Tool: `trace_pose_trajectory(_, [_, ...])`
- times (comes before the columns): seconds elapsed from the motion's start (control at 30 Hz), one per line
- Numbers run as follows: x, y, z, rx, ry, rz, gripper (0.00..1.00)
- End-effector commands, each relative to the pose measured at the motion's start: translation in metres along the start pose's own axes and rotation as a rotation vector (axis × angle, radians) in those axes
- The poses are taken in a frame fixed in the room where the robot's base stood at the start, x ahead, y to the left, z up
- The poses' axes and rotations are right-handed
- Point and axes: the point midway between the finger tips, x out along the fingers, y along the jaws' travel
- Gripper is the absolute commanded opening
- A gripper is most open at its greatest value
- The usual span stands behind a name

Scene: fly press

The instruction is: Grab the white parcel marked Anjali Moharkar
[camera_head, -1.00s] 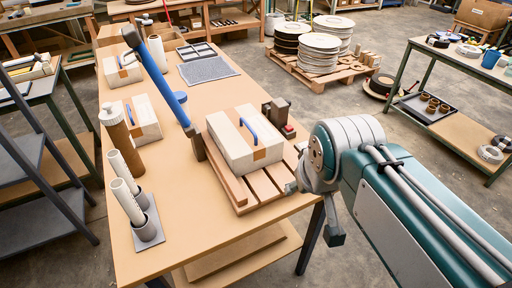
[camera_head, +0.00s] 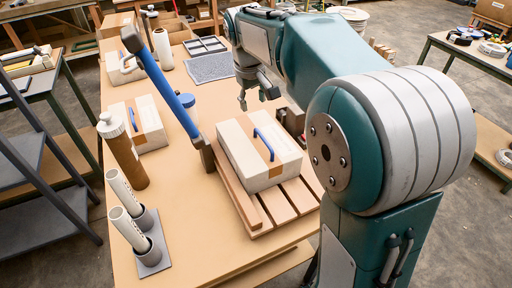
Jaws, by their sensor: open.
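A whitish parcel (camera_head: 262,150) with a blue handle and brown tape lies on a slatted wooden pallet (camera_head: 268,208) in the middle of the table. A similar parcel (camera_head: 150,122) lies further left, and another (camera_head: 117,72) lies at the back left. No name on any parcel can be read at this size. My gripper (camera_head: 257,100) hangs open with its fingers pointing down, behind the middle parcel and apart from it. Nothing shows between its fingers.
A dark bar with a blue sleeve (camera_head: 165,80) leans up left of the middle parcel. A brown bottle (camera_head: 122,150) and two white tubes in grey holders (camera_head: 147,245) stand at the left edge. A grey mat (camera_head: 208,68) lies behind. The front tabletop is clear.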

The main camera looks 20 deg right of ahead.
Motion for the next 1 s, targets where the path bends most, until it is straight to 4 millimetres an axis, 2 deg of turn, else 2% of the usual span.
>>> trace_pose_trajectory(0.13, [0.014, 0.000, -0.002, -0.004, -0.008, 0.000, 0.59])
trace_pose_trajectory(0.33, [0.047, 0.001, -0.002, -0.003, -0.007, 0.000, 0.59])
trace_pose_trajectory(0.57, [0.066, 0.000, 0.001, -0.003, -0.007, 0.000, 0.59])
trace_pose_trajectory(0.8, [0.102, -0.001, 0.005, -0.003, -0.007, -0.001, 0.59])
trace_pose_trajectory(1.0, [0.110, -0.001, 0.004, -0.002, -0.003, 0.000, 0.59])
